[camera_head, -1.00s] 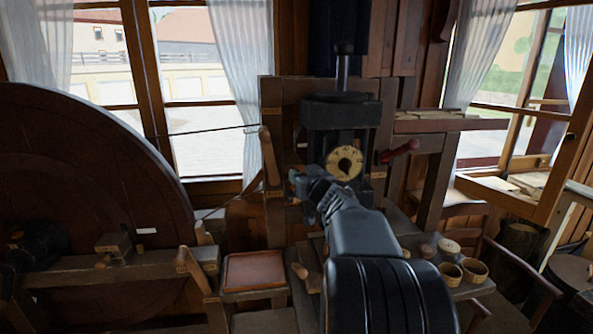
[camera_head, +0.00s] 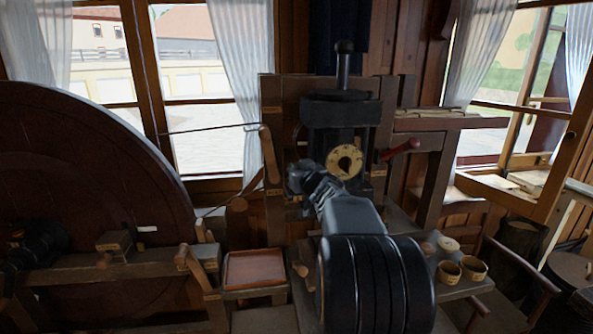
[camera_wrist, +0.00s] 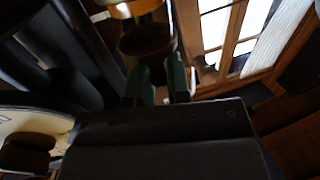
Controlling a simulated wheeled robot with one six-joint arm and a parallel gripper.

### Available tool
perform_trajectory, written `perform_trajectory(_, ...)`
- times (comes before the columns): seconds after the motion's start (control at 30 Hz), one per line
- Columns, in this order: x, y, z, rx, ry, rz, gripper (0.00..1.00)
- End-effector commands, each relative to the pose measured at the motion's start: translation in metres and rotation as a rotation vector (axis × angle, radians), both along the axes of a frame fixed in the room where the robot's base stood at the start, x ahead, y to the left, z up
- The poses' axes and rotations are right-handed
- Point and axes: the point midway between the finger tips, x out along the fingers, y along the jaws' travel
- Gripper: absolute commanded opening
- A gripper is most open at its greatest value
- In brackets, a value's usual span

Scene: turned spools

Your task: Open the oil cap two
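In the wrist view, a dark brown round cap-like part (camera_wrist: 147,43) with a brass-coloured piece above it shows at the tips of my gripper. I cannot tell for sure whether it is oil cap two. My gripper's two dark green fingers (camera_wrist: 159,82) stand a little apart just below it; their tips overlap its lower edge, and contact is unclear. In the head view, my gripper (camera_head: 300,178) is at the left side of the dark machine head (camera_head: 341,110), left of the yellow dial (camera_head: 345,161). My own wrist hides part of the machine there.
A large dark wheel (camera_head: 80,190) stands at the left. A red-handled lever (camera_head: 401,150) sticks out right of the dial. Small wooden bowls (camera_head: 473,268) stand on the bench at the right. A reddish-brown tray (camera_head: 253,268) lies at the lower middle.

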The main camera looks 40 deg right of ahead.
Motion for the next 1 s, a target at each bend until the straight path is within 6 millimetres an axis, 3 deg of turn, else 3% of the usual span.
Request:
perform_trajectory(0.17, -0.0001, 0.0000, 0.0000, 0.000, 0.000, 0.000, 0.00)
perform_trajectory(0.57, 0.0015, 0.0015, -0.0021, -0.005, -0.006, -0.043, 0.00)
perform_trajectory(1.0, 0.0057, 0.0052, -0.0059, -0.010, -0.014, -0.215, 0.00)
